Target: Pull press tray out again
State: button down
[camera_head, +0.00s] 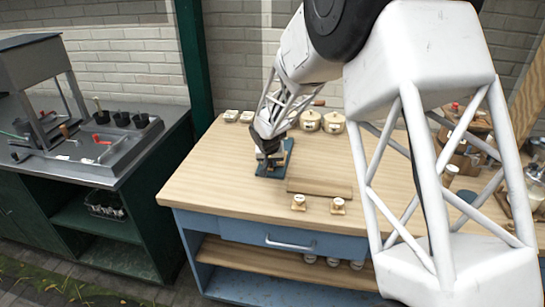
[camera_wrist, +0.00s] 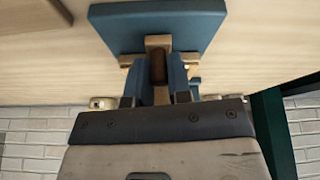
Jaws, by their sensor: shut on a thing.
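The press tray appears to be the flat blue piece (camera_head: 287,148) on the wooden worktop, left of centre in the head view. In the wrist view it is a blue square plate (camera_wrist: 160,22) with a wooden bar and a dark brown grip at its near edge. My gripper (camera_head: 268,158) is at the tray's left side, low over the worktop. In the wrist view my gripper (camera_wrist: 158,80) is shut on the tray's handle, around the dark grip. The fingertips partly hide the handle, and the arm covers part of the tray in the head view.
A wooden board (camera_head: 320,187) lies just right of the tray. Two small wooden knobs (camera_head: 298,202) stand near the front edge. Lidded pots (camera_head: 310,121) and small white items (camera_head: 231,115) stand at the back. The worktop's left front is clear. A green post (camera_head: 192,60) rises behind.

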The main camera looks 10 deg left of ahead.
jog(key=shift+s, duration=0.6)
jog(key=c, duration=1.1)
grip_release()
jog(key=shift+o, duration=0.2)
jog(key=shift+r, duration=0.2)
jog(key=v, duration=0.7)
jog(key=shift+r, duration=0.25)
jog(key=shift+s, duration=0.2)
